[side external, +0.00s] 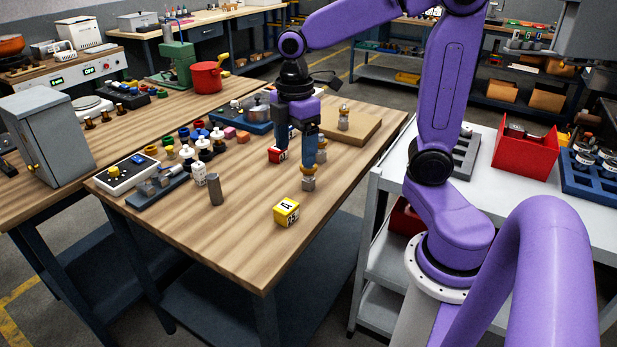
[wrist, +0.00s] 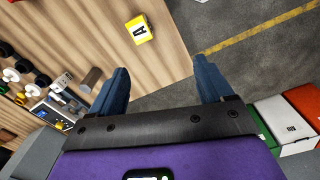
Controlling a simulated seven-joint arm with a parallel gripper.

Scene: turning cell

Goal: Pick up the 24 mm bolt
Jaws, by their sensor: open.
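My gripper (side external: 296,154) is open above the wooden table, its two blue fingers apart and pointing down. In the wrist view the gap between the fingers (wrist: 163,72) is empty, with table edge and floor behind it. A small grey metal piece with a brass-coloured upper part (side external: 308,182) stands on the table just below the nearer finger; I cannot tell whether they touch. A similar small metal piece (side external: 343,119) stands on the wooden board (side external: 365,127) behind. No size marking is readable, so I cannot tell which is the 24 mm bolt. Neither piece is clear in the wrist view.
A yellow block marked A (side external: 286,212) lies near the table's front edge. A red block (side external: 276,155) sits by the farther finger. A grey cylinder (side external: 215,190) stands left, near several bottles and knobs. The front table surface is mostly clear.

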